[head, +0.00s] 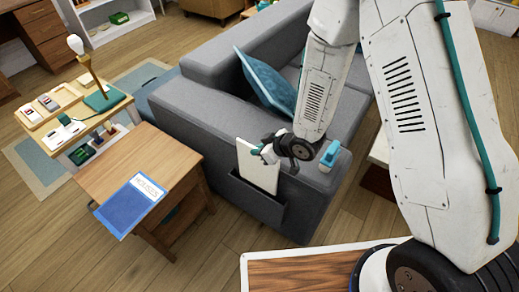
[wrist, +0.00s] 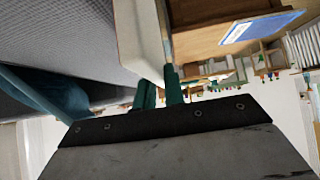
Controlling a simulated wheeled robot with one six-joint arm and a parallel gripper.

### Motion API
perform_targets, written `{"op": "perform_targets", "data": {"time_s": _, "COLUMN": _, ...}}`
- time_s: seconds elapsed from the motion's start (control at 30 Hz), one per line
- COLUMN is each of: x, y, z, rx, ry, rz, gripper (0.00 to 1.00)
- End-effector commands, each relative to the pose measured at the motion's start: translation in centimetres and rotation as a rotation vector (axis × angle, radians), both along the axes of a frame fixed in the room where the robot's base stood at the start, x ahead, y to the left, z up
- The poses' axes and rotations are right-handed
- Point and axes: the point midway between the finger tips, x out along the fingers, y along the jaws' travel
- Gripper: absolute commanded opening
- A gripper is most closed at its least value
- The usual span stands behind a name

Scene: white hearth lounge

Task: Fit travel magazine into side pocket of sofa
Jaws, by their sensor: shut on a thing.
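My gripper (head: 268,153) is shut on the upper right edge of a pale, thin slab, which looks like the travel magazine (head: 255,170); its cover is not readable. The magazine stands roughly upright against the outer side of the grey sofa's arm (head: 215,120). Its lower edge meets the rim of the dark side pocket (head: 256,204); how deep it sits inside, I cannot tell. In the wrist view, the green fingertips (wrist: 159,92) close on the magazine's pale end (wrist: 140,40), beside the grey sofa fabric (wrist: 60,40).
A blue magazine (head: 127,208) lies on the wooden side table (head: 150,160) left of the sofa. A teal and white object (head: 330,154) sits on the sofa arm near my wrist. A blue cushion (head: 268,82) leans on the seat. Bare floor (head: 225,225) lies below the pocket.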

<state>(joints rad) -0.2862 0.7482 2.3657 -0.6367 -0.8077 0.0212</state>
Motion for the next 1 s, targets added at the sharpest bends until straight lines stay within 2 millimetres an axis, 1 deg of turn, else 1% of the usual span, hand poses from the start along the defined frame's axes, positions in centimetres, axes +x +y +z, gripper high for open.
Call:
{"op": "perform_targets", "data": {"time_s": 0.47, "x": 0.0, "y": 0.0, "z": 0.0, "rx": 0.001, "ry": -0.001, "rz": 0.0, "gripper": 0.0}}
{"op": "perform_targets", "data": {"time_s": 1.0, "x": 0.0, "y": 0.0, "z": -1.3, "rx": 0.001, "ry": 0.001, "rz": 0.0, "gripper": 0.0}}
